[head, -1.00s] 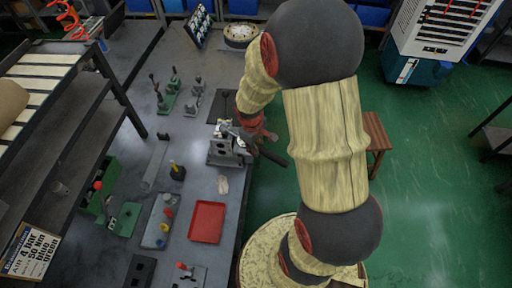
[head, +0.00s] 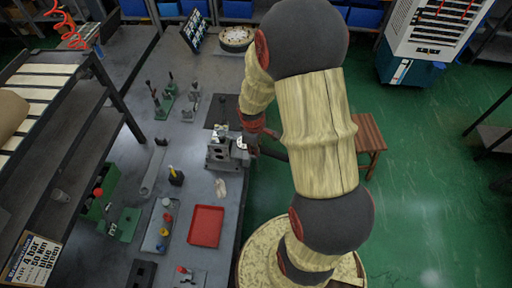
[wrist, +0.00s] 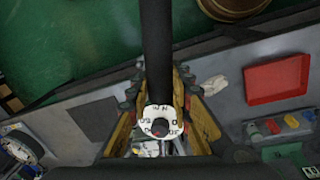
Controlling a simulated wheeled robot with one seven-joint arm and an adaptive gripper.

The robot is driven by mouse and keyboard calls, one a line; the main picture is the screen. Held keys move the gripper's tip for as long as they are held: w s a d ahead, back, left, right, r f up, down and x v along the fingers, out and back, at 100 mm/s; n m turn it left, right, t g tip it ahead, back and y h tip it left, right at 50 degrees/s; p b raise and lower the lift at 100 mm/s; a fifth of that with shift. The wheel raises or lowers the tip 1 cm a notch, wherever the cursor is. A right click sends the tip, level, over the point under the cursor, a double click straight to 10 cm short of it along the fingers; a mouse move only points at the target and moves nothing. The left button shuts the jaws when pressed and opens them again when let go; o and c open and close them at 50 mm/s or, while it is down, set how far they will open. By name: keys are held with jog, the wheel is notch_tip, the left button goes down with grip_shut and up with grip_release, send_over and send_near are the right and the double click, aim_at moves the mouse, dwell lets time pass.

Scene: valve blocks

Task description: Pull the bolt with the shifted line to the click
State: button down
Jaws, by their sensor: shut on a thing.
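The grey valve block (head: 221,152) stands at the bench's right edge in the head view. My gripper (head: 250,138) is over its right side. In the wrist view, my gripper (wrist: 159,98) has its fingers on both sides of a black-handled wrench (wrist: 156,45) and is shut on it. A white ring with dark markings (wrist: 158,124) sits at the wrench's near end. In the head view the dark handle (head: 272,152) sticks out to the right past the bench edge, partly behind my arm. The bolts and their lines are hidden or too small to tell.
A red tray (head: 206,225) and a panel with coloured knobs (head: 161,224) lie nearer on the bench. Green valve pieces (head: 165,100) stand farther back. A wooden stool (head: 369,135) is on the green floor at the right.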

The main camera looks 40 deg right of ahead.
jog(key=shift+w+d+r, duration=0.1)
jog(key=shift+w+d+n+p, duration=0.6)
jog(key=shift+d+n+p, duration=0.35)
jog(key=shift+p, duration=0.6)
jog(key=shift+w+d+n+p, duration=0.75)
jog(key=shift+d+p, duration=0.1)
jog(key=shift+p, duration=0.85)
jog(key=shift+d, duration=0.15)
jog(key=shift+s+a+m+b, duration=0.45)
jog(key=shift+a+b, duration=0.2)
jog(key=shift+b, duration=0.3)
